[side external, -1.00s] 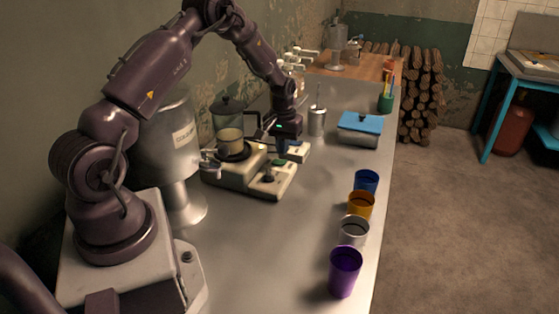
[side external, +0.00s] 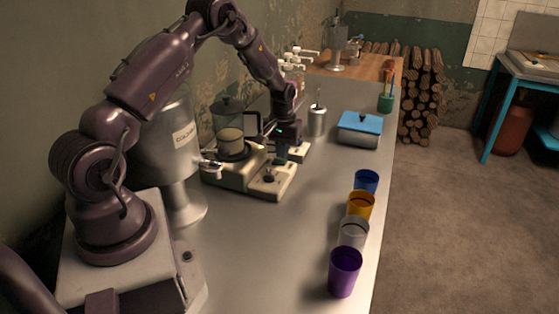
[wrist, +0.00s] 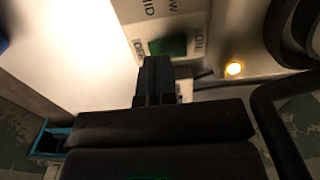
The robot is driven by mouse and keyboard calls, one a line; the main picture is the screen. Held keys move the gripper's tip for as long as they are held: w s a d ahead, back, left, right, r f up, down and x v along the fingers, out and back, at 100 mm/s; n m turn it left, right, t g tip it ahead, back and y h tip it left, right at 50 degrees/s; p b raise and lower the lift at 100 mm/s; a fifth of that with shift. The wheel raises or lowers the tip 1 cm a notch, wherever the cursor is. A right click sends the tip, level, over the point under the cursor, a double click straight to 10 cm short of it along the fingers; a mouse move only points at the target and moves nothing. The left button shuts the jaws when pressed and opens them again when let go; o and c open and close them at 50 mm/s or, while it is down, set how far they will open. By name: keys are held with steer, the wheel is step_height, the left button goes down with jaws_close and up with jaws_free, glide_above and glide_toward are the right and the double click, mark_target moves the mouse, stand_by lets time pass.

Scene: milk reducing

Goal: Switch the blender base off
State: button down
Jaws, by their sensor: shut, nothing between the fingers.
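The cream blender base (side external: 298,151) stands behind the front appliance, partly hidden by my gripper. A clear jug (side external: 228,108) with a dark lid and handle stands above it. In the wrist view its cream panel (wrist: 170,25) carries printed labels, a green switch (wrist: 168,46) and a glowing yellow lamp (wrist: 234,68). My gripper (side external: 281,161) points down at the panel, shut and empty. In the wrist view its fingertips (wrist: 157,62) overlap the near edge of the green switch. I cannot tell whether they touch it.
A cream appliance (side external: 268,184) with a dark knob stands in front, bearing a pot (side external: 230,141). A large metal dispenser (side external: 168,150) is at left. A blue-lidded box (side external: 360,128) and several cups, including a purple one (side external: 345,272), stand to the right. The middle of the counter is clear.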

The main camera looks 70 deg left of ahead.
steer(key=shift+f, duration=0.85)
stand_by(0.3)
steer(key=shift+r, duration=3.5)
steer(key=s+d+r+m+t, duration=0.1)
steer(key=s+d+r+m, duration=0.1)
steer(key=d+r, duration=0.6)
steer(key=s+d+r+m+t, duration=0.25)
steer(key=d+r, duration=0.35)
steer(key=r, duration=0.5)
steer(key=s+d+r+m+t, duration=0.1)
steer(key=s+d+r+m, duration=0.1)
steer(key=s+d, duration=0.3)
steer(key=s+d+r+m+t, duration=0.1)
steer(key=s+d+r+m, duration=0.1)
steer(key=s+d, duration=0.4)
steer(key=shift+s+r, duration=0.5)
steer(key=shift+s, duration=2.15)
